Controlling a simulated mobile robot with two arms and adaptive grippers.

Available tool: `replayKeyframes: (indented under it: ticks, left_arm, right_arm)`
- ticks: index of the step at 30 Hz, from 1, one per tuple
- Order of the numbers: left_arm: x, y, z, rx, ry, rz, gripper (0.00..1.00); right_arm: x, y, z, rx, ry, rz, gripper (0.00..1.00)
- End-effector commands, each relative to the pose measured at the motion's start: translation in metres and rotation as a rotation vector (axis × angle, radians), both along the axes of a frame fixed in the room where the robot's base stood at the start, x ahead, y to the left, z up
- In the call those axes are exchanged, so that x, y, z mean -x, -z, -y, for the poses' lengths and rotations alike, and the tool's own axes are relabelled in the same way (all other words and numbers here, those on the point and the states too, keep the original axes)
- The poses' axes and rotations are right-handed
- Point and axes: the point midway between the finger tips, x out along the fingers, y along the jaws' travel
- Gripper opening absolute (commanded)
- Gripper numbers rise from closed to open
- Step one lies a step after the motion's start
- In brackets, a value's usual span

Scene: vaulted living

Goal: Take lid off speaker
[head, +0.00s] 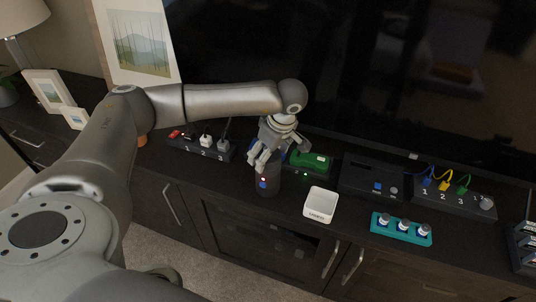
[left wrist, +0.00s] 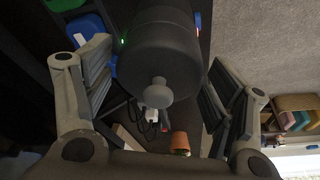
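The speaker is a dark upright cylinder (head: 268,186) on the cabinet top, with a red and a blue spot on its front. Its lid, with a round grey knob (left wrist: 157,93), faces the camera in the left wrist view. In the head view my gripper hides the lid. The lid appears to be on the speaker. My left gripper (head: 259,163) is just above the speaker, pointing down. In the left wrist view its fingers are spread on both sides of the cylinder, with gaps visible, and nothing is gripped. My right gripper is in no view.
A power strip (head: 190,147) with plugs is left of the speaker, and a green device (head: 310,160) is close behind it. The television (head: 370,70) stands behind.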

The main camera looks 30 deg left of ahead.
Motion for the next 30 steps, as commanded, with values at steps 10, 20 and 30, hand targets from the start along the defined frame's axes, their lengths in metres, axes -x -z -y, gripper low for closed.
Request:
replayKeyframes:
  ticks: [10, 20, 30]
  left_arm:
    - [0.0, 0.0, 0.0, 0.0, 0.0, 0.0, 0.49]
    - [0.0, -0.007, 0.0, 0.0, -0.001, 0.001, 0.49]
    - [0.021, -0.064, 0.017, 0.002, 0.006, 0.005, 0.49]
  right_arm:
    - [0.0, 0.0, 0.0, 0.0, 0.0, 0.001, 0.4]
    - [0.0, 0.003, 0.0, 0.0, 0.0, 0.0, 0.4]
    - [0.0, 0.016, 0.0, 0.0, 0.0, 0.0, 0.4]
